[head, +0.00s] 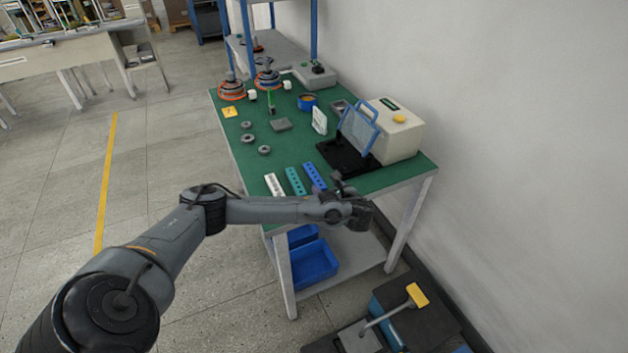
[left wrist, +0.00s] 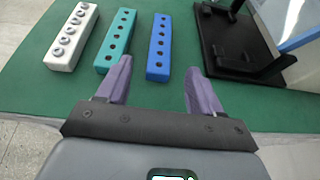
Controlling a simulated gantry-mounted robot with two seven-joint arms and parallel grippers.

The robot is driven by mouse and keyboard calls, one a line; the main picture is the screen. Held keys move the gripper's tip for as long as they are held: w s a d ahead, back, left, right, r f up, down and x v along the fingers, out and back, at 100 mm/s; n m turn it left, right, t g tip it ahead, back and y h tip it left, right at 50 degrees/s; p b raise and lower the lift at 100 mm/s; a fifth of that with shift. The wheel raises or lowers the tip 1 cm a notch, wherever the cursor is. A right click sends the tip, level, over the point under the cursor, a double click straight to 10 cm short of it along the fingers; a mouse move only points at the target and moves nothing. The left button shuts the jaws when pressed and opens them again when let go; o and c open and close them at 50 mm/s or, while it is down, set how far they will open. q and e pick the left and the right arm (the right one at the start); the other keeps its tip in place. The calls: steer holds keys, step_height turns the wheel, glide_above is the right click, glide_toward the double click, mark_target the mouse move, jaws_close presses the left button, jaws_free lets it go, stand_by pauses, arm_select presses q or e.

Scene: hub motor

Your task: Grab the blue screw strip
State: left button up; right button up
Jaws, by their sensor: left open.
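The blue screw strip (head: 314,178) lies on the green workbench near its front edge, the rightmost of three strips in a row. In the left wrist view the blue strip (left wrist: 159,45) has a line of dark holes and lies ahead of the gap between my fingers. My left gripper (left wrist: 156,88) is open and empty, its two purple fingers apart. In the head view my left gripper (head: 341,188) is above the bench's front edge, beside the blue strip's right end. My right gripper is not in view.
A teal strip (left wrist: 117,40) and a white strip (left wrist: 73,37) lie left of the blue one. A black stand (left wrist: 235,45) is at the right, by a beige machine (head: 399,132). Round parts and a yellow block lie farther back on the bench (head: 220,98).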

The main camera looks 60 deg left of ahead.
mark_target(318, 180)
arm_select(q)
steer(key=shift+w+a+f, duration=0.1)
steer(key=shift+a+f, duration=0.15)
steer(key=shift+a, duration=0.35)
steer(key=shift+a+f+b, duration=0.35)
steer(key=shift+a, duration=0.1)
steer(key=b+x, duration=0.1)
steer(key=x, duration=0.2)
steer(key=shift+w+f, duration=0.1)
steer(key=shift+f, duration=0.05)
steer(key=shift+a+f, duration=0.1)
steer(key=shift+a, duration=0.45)
steer(key=shift+c, duration=0.3)
steer(key=c, duration=1)
